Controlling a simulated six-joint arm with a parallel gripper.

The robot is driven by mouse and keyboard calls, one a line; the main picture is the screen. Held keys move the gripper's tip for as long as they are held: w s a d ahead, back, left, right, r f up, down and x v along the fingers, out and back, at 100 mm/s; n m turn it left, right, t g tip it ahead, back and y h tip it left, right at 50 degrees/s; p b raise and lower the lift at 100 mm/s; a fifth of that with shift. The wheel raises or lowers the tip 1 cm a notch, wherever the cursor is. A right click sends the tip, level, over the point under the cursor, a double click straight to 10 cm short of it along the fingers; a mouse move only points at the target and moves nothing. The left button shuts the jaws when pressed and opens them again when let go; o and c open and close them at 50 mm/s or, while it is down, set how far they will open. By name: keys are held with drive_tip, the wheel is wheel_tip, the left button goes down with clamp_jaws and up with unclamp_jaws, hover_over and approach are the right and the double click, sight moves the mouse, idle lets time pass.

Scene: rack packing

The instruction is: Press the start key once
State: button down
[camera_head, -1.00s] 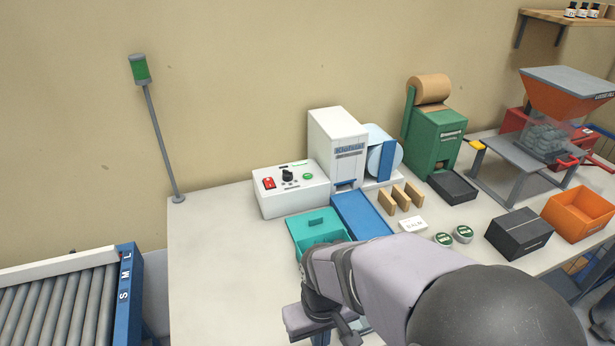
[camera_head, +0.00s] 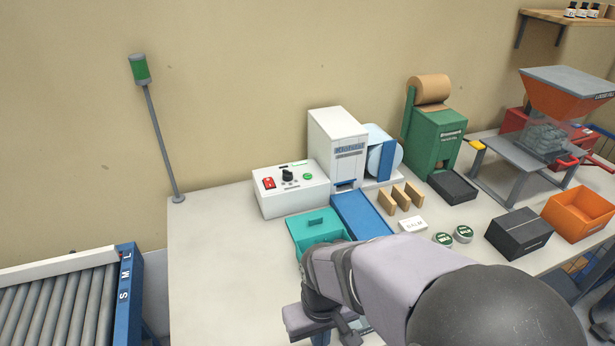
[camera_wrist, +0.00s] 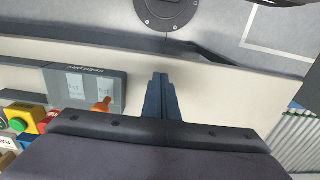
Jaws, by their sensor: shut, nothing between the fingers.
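A white control box (camera_head: 290,198) stands on the table at the back, left of the white label machine (camera_head: 337,140). On its top are a red switch (camera_head: 268,183), a black knob (camera_head: 288,175) and a round green key (camera_head: 307,176). No lettering on the key is readable. My gripper's blue fingers (camera_wrist: 162,98) are shut and empty in the wrist view, over a pale surface. In the head view my arm reaches to the table's front, apart from the control box, and the fingertips are hidden. The wrist view shows a green button (camera_wrist: 20,122) on a yellow base at the left.
A teal bin (camera_head: 318,224) and a blue chute (camera_head: 361,214) lie in front of the control box. A grey panel unit (camera_wrist: 85,90) with an orange lever (camera_wrist: 102,105) is left of my fingers. The table's left part (camera_head: 225,270) is clear. A roller conveyor (camera_head: 60,305) stands at the left.

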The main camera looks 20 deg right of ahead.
drive_tip(key=shift+w, duration=0.1)
idle(0.6)
drive_tip(key=w+r+m+t+y+p, duration=0.15)
drive_tip(key=w+r+p, duration=0.3)
drive_tip(key=w, duration=0.75)
wheel_tip(320, 180, up, 14)
drive_tip(key=m+t+p, duration=0.6)
drive_tip(key=t+p, duration=0.2)
drive_tip(key=p, duration=0.1)
hover_over(309, 177)
drive_tip(key=shift+s+h, duration=0.1)
drive_tip(key=shift+h, duration=0.15)
drive_tip(key=shift+f, duration=0.15)
wheel_tip(309, 177, down, 7)
drive_tip(key=b, duration=0.5)
drive_tip(key=shift+f, duration=0.1)
drive_tip(key=shift+f+b, duration=0.75)
drive_tip(key=shift+b, duration=0.35)
